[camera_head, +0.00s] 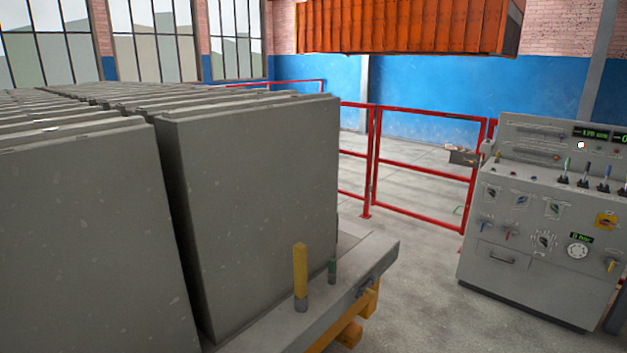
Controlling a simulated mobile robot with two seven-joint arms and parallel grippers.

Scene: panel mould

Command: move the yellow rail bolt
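The yellow rail bolt (300,275) stands upright on the grey rail (270,331), just in front of a grey concrete panel. It is a yellow post with a dark grey lower end. Neither of my grippers shows in the head view, so nothing is seen touching the bolt.
Tall grey panels (255,190) stand in rows on the left and behind the bolt. A grey control console (540,225) with levers and knobs stands at right. A red guard rail (425,150) runs behind. The floor between rail and console is clear.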

